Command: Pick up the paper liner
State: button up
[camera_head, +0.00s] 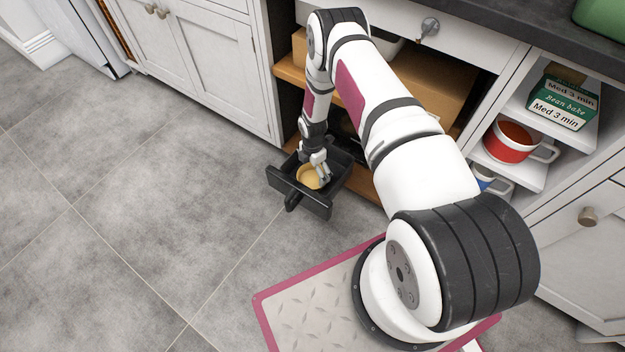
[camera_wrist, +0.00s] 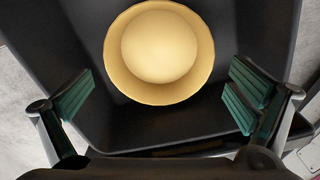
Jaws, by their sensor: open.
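The paper liner (camera_wrist: 159,91) is a round tan cup with a slightly wavy rim and a paler flat bottom. It lies in a black drawer-like basket (camera_wrist: 60,30). In the head view the liner (camera_head: 309,178) shows inside the black basket (camera_head: 287,186), partly covered by my gripper (camera_head: 319,167). In the wrist view my gripper (camera_wrist: 160,103) is open, with its green-padded fingers to the left and right, wide apart. The liner is ahead of and between the fingers, and neither finger touches it. The gripper holds nothing.
The basket, with its front handle (camera_head: 293,201), sticks out from an open shelf under the counter. White cabinet doors (camera_head: 215,60) stand to the left. A red mug (camera_head: 508,139) and a green box (camera_head: 562,103) sit on shelves at right. The grey floor at left is clear.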

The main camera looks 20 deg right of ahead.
aim_at(313, 180)
notch_tip(313, 180, down, 4)
jog(key=shift+f+b, duration=0.2)
jog(key=shift+b, duration=0.55)
jog(key=c, duration=0.6)
jog(key=shift+r, duration=0.1)
